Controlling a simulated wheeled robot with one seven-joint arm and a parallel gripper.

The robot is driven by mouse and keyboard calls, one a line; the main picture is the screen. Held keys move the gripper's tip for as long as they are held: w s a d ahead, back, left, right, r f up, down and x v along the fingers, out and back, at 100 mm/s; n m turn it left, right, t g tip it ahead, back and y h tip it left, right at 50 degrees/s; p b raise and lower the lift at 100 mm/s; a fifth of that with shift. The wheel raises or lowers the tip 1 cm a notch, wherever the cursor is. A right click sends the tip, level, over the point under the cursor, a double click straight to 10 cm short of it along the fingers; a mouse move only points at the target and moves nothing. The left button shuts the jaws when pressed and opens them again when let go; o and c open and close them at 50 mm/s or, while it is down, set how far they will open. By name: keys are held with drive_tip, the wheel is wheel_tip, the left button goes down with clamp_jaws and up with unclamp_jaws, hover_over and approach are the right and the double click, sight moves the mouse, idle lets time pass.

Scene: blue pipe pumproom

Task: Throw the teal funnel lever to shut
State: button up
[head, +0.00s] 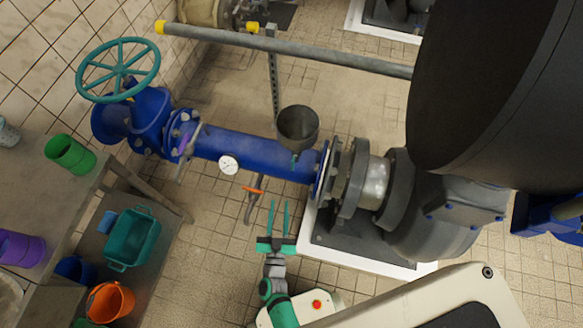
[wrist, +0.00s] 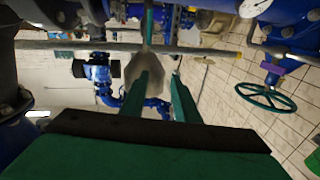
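The grey funnel (head: 297,124) stands above the blue pipe, near its right end. The small teal lever (head: 294,161) shows just under the funnel, against the pipe. In the wrist view, which looks upside down, a teal bar (wrist: 148,22) that seems to be this lever shows beyond my fingers, by the funnel (wrist: 122,75). My gripper (head: 279,204) is below the lever in the head view, fingers pointing toward the pipe. Its two teal fingers are apart with nothing between them. It appears clear of the lever. The lever's exact angle is hard to tell.
The blue pipe (head: 250,157) carries a gauge (head: 228,165), an orange-handled lever (head: 252,190) and a teal handwheel (head: 118,70). A grey pump flange (head: 352,180) is at right. A grey rail (head: 290,47) crosses behind. Bench and buckets stand left.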

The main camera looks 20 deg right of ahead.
sight(292, 166)
drive_tip(key=w+d+f+h, duration=0.1)
drive_tip(key=w+d, duration=0.2)
drive_tip(key=w, duration=0.2)
drive_tip(key=w+d+f+m+g+h, duration=0.1)
drive_tip(key=w+d+f, duration=0.1)
drive_tip(key=w, duration=0.3)
drive_tip(key=w+d+f+h, duration=0.1)
drive_tip(key=w+d+f, duration=0.1)
drive_tip(key=w+d, duration=0.2)
drive_tip(key=shift+w+d+f+m+g, duration=0.1)
drive_tip(key=shift+w+d+m+g, duration=0.1)
drive_tip(key=shift+w, duration=0.3)
drive_tip(key=shift+w+d+f+m+g, duration=0.1)
drive_tip(key=shift+w+d+m+g, duration=0.1)
drive_tip(key=shift+w, duration=0.3)
clamp_jaws()
